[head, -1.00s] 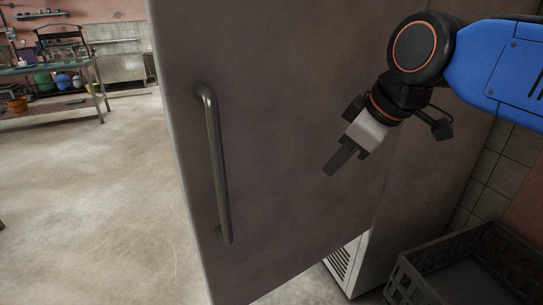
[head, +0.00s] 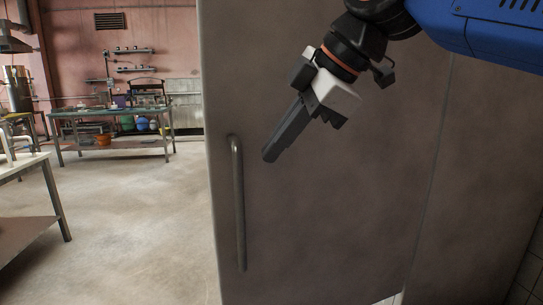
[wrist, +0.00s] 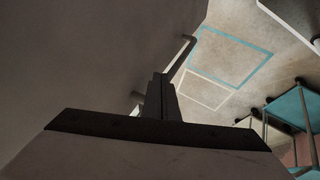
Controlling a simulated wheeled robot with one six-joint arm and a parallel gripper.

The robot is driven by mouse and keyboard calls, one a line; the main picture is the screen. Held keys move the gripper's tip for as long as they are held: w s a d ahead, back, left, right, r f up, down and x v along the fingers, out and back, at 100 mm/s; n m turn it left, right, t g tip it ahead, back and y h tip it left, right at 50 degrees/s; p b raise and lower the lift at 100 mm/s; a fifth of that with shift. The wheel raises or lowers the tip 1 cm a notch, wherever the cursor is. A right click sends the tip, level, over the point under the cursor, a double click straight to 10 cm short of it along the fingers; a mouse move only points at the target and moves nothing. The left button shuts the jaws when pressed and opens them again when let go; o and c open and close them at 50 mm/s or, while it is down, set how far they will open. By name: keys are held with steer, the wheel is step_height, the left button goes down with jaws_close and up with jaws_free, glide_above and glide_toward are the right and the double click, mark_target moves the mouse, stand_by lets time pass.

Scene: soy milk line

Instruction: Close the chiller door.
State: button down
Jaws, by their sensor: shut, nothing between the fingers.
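The chiller door (head: 330,215) is a large grey panel filling the middle of the head view. It appears to stand out at an angle from the chiller body (head: 480,200) on the right, past a vertical seam. Its upright bar handle (head: 239,205) is near the door's left edge. My gripper (head: 270,156) is shut and empty, in front of the door's face, right of the handle's upper end. In the wrist view the shut fingers (wrist: 160,88) partly cover the handle (wrist: 181,54), with the door (wrist: 80,60) at left. I cannot tell whether the fingers touch the door.
A green-topped table (head: 110,112) stands far back left, with a nearer table (head: 25,160) at the left edge. Open concrete floor (head: 140,225) lies left of the door. Blue and white lines (wrist: 243,72) mark the floor in the wrist view.

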mark_target(252, 177)
steer(key=x, duration=0.8)
steer(key=shift+w+f, duration=0.1)
steer(key=shift+f, duration=0.15)
steer(key=shift+a, duration=0.1)
